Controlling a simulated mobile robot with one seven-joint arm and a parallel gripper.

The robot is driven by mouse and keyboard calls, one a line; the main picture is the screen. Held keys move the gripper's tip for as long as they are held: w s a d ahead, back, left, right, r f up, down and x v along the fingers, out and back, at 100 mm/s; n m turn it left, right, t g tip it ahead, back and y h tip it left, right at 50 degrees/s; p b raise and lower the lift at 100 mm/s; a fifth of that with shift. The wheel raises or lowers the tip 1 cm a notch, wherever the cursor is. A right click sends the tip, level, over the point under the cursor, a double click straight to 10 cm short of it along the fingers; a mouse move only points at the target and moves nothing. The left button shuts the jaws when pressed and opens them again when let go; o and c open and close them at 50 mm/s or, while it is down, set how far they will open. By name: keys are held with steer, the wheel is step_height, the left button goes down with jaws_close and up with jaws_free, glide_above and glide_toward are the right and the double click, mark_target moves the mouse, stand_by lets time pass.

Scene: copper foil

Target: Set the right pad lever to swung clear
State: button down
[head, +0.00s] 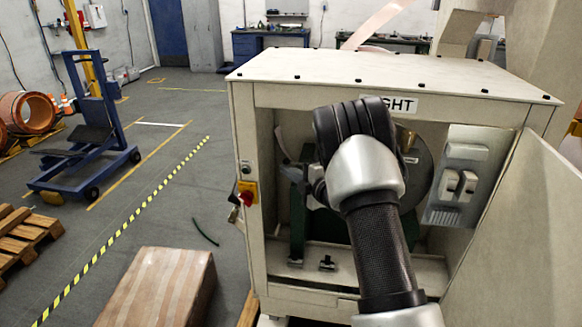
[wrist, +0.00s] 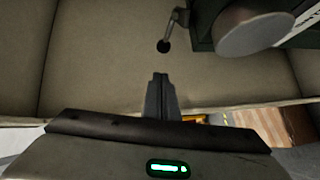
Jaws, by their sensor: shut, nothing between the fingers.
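In the wrist view, a small lever (wrist: 176,22) with a black ball knob (wrist: 164,46) sticks out from a dark mechanism at the top. I take it to be the pad lever. My gripper (wrist: 160,76) has its fingers together and empty. Its tips lie just below the knob in the picture, with a visible gap. In the head view, my arm reaches into the open cabinet (head: 400,73), whose label is partly covered and reads "GHT". My arm hides the fingertips and the lever there.
The cabinet door (head: 520,235) stands open at the right. Inside are a large grey disc (head: 418,160), a green bracket (head: 298,215) and a grey switch box (head: 462,180). A round metal piece (wrist: 255,35) sits right of the lever. A wrapped block (head: 160,285) lies outside.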

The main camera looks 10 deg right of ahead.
steer(key=shift+w+d+f, duration=0.1)
steer(key=shift+w+d, duration=0.1)
steer(key=shift+w, duration=0.4)
steer(key=shift+w+d+f, duration=0.15)
steer(key=shift+w+d, duration=0.1)
steer(key=shift+w, duration=0.3)
steer(key=shift+w+d+f, duration=0.1)
steer(key=shift+w+d, duration=0.1)
steer(key=shift+w, duration=0.4)
steer(key=shift+w+r+b, duration=0.2)
steer(key=shift+w+b, duration=0.35)
steer(key=shift+b, duration=0.45)
steer(key=shift+a, duration=0.1)
